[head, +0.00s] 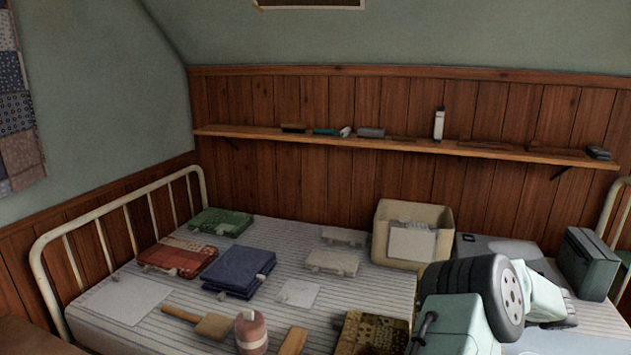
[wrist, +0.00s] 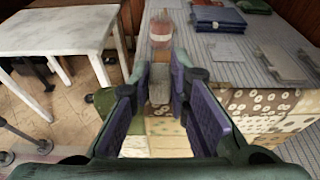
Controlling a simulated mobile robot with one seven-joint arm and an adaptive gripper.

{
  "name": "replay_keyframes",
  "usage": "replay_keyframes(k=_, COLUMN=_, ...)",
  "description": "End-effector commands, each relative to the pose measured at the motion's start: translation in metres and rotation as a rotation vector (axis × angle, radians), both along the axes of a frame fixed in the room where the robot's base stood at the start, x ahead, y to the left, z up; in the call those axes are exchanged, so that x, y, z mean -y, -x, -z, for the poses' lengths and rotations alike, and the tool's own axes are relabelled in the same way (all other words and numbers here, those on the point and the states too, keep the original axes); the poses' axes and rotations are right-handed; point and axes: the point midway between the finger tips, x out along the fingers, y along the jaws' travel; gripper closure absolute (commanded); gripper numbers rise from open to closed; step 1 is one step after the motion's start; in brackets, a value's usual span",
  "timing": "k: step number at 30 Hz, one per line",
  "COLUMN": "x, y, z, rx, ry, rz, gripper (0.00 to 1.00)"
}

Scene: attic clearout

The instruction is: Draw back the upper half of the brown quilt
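The brown patterned quilt (head: 371,334) lies at the near edge of the striped bed in the head view, cut off by the frame bottom and partly hidden by my arm. In the wrist view its patchwork (wrist: 265,112), tan, brown and cream, spreads at the right beside my gripper and shows below and between the fingers. My gripper (wrist: 161,80) is open, its two purple-padded fingers apart. A greyish tan block (wrist: 159,88) shows between the fingertips; I cannot tell whether they touch it. My gripper is not visible in the head view.
On the bed lie a blue folded stack (head: 239,271), a red one (head: 178,256), a green one (head: 221,221), a pink jar (head: 251,333) and a wooden mallet (head: 205,323). A cream bin (head: 411,232) stands behind. A white table (wrist: 65,35) is at left in the wrist view.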

Motion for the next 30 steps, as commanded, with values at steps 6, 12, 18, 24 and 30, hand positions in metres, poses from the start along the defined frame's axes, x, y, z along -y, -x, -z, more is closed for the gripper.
replay_keyframes(k=6, x=0.008, y=0.003, z=0.000, rx=-0.005, ry=0.001, rz=0.001, gripper=0.85)
replay_keyframes(k=12, x=0.013, y=0.004, z=0.001, rx=-0.006, ry=0.002, rz=0.001, gripper=0.85)
replay_keyframes(k=18, x=0.018, y=0.007, z=0.003, rx=-0.007, ry=0.002, rz=0.002, gripper=0.85)
replay_keyframes(k=24, x=0.019, y=0.007, z=0.005, rx=-0.007, ry=0.002, rz=0.001, gripper=0.85)
replay_keyframes(k=30, x=0.019, y=0.007, z=0.006, rx=-0.008, ry=0.002, rz=0.001, gripper=0.80)
